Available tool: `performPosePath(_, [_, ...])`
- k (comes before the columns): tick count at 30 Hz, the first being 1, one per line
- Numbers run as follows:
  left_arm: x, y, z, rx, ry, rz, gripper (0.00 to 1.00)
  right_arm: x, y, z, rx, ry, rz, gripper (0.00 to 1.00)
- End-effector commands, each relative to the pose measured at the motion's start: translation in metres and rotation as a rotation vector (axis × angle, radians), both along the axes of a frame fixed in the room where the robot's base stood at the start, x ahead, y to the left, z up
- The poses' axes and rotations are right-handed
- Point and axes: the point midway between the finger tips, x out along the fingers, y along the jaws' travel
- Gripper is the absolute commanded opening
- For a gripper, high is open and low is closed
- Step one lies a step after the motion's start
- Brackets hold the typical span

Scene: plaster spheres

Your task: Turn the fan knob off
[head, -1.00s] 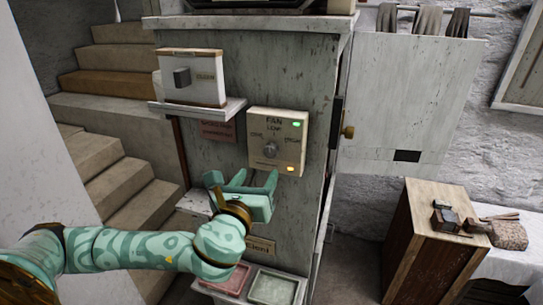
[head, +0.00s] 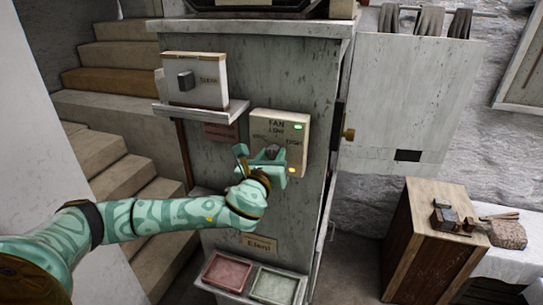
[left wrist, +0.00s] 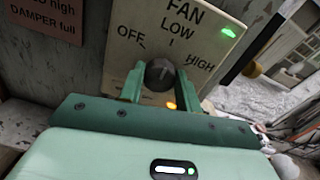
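The fan panel (head: 290,122) is a cream box on the grey cabinet front, marked FAN, OFF, LOW and HIGH. A green light shows at its upper right and an amber one lower down. The dark round fan knob (left wrist: 160,74) sits below the LOW mark; its pointing direction is hard to read. My left gripper (head: 272,157) is at the panel. In the left wrist view its two green fingers (left wrist: 160,88) stand close on either side of the knob and appear closed on it. The fingers partly hide the knob in the head view. My right gripper is not in view.
A white switch box (head: 195,80) stands on a small shelf (head: 202,111) left of the panel. A red and a pale green tray (head: 275,287) lie below. An open cabinet door (head: 410,95) is at right, above a wooden crate (head: 430,240). Stone steps rise at left.

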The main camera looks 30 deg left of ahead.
Motion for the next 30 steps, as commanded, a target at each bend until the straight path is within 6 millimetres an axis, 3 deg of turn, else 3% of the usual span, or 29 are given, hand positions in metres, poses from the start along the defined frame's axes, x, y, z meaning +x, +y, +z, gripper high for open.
performPosePath(14, [-0.0002, 0.0007, -0.0002, -0.070, -0.016, 0.003, 0.11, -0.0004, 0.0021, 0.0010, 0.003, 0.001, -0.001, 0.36])
performPosePath(30, [-0.0004, 0.0015, 0.0003, -0.514, -0.123, 0.004, 0.11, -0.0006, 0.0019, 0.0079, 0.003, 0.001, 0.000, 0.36])
